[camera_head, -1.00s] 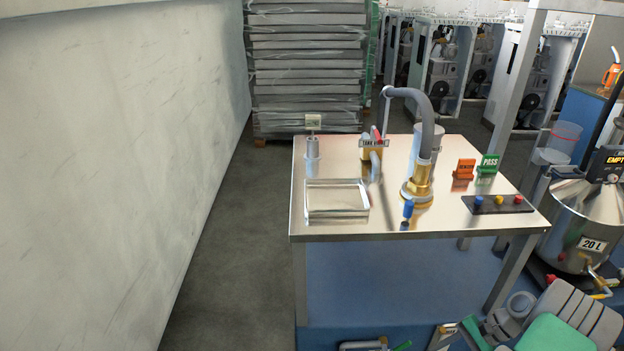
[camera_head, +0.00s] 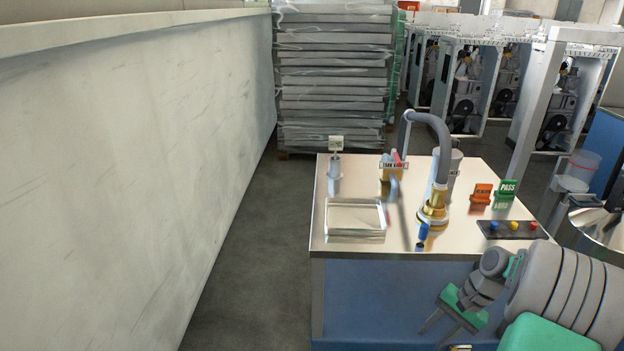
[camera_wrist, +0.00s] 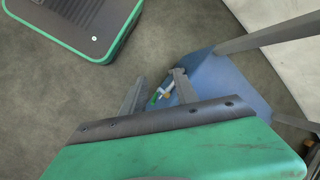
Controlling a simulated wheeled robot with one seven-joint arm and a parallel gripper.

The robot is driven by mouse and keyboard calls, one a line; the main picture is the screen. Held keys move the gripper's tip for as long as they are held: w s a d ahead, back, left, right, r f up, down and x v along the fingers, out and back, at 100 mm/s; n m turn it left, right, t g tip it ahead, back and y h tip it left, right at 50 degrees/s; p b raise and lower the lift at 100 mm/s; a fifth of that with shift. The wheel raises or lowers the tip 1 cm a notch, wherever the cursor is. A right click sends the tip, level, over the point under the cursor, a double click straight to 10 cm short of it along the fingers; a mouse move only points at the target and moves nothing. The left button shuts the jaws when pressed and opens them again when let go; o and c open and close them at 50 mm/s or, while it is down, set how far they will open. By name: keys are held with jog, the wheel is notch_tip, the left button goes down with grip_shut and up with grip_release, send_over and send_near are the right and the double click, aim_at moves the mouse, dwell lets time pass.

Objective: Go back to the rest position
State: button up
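My gripper (camera_head: 436,333) shows at the lower right of the head view, in front of the steel-topped table (camera_head: 400,238) and below its top. In the wrist view its two fingers (camera_wrist: 157,88) stand apart with nothing held between them. A small item with a green handle (camera_wrist: 158,93) shows beyond the fingers, on the blue surface (camera_wrist: 215,80) low down; it appears apart from them. My arm is folded at the lower right of the head view and hides part of the table's right front.
A pale wall (camera_head: 130,180) stands left. The floor (camera_head: 255,265) between is clear.

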jog(key=a+r+n+h+p, duration=0.2)
jog(key=a+r+n+p, duration=0.1)
jog(key=a+r, duration=0.65)
jog(key=s+a+r+n+t+h+p, duration=0.1)
jog(key=s+a+r+n+p, duration=0.1)
jog(key=r, duration=0.5)
jog(key=s+a+r+n+t+h+p, duration=0.2)
jog(key=s+a+r+n+p, duration=0.1)
jog(key=s+a+r, duration=0.4)
jog(key=shift+a+r+n+p, duration=0.2)
jog(key=shift+a+n+p, duration=0.1)
jog(key=shift+a+n, duration=0.2)
jog(key=shift+s, duration=0.1)
dwell(5.0)
